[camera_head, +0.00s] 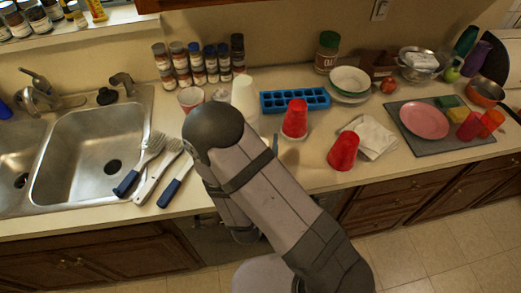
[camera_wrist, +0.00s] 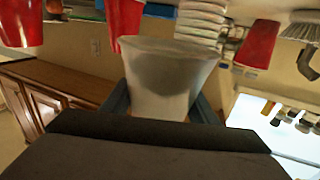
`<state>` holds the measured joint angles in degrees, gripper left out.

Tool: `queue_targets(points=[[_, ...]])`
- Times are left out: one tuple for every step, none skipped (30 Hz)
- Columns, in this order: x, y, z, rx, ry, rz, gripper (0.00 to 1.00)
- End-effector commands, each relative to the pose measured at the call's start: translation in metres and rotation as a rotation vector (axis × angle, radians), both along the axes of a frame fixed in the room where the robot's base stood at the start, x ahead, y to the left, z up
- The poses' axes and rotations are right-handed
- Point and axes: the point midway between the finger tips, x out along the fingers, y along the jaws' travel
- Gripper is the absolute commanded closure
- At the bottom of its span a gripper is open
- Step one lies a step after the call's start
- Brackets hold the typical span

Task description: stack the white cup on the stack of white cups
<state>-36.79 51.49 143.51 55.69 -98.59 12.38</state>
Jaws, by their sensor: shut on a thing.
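My gripper (camera_wrist: 160,95) is shut on a white cup (camera_wrist: 168,80), with a blue-grey finger on each side of it. The cup's wide end points toward the top of the wrist view, which appears upside down. The stack of white cups (camera_wrist: 203,14) shows behind the held cup as several layered rims, apart from it in the picture. In the head view the white stack (camera_head: 244,92) stands on the counter behind my arm, its lower part partly covered. My arm hides the gripper and the held cup in that view.
Red cups (camera_head: 295,118) and (camera_head: 343,151) stand right of my arm, near a blue ice tray (camera_head: 294,100). A reddish cup (camera_head: 191,98) stands left of the stack. Spice jars (camera_head: 198,64) line the wall. Utensils (camera_head: 158,165) lie beside the sink (camera_head: 90,150).

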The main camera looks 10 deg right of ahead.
Motion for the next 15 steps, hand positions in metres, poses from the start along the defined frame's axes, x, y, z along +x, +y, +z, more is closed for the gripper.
queue_targets(points=[[0.0,0.0,0.005,0.002,-0.002,0.0,0.67],[0.001,0.0,0.008,0.002,-0.003,0.0,0.67],[0.001,0.0,0.012,0.002,-0.003,0.0,0.67],[0.0,0.0,0.014,0.001,-0.003,0.0,0.67],[0.0,0.0,0.016,0.001,-0.003,0.0,0.67],[0.0,0.0,0.018,0.001,-0.001,-0.001,0.67],[0.0,0.0,0.019,0.001,-0.001,-0.001,0.67],[0.0,0.0,0.021,0.001,-0.001,-0.001,0.67],[0.0,0.0,0.022,0.001,0.0,-0.001,0.67],[0.0,0.0,0.023,0.001,0.0,-0.001,0.67],[0.0,0.0,0.023,0.0,0.0,0.0,0.67],[0.0,0.0,0.024,0.0,0.0,0.0,0.67],[0.0,0.0,0.024,0.0,0.0,0.0,0.67],[0.0,0.0,0.025,0.0,0.0,-0.001,0.67],[0.0,-0.001,0.025,-0.001,0.0,-0.001,0.67]])
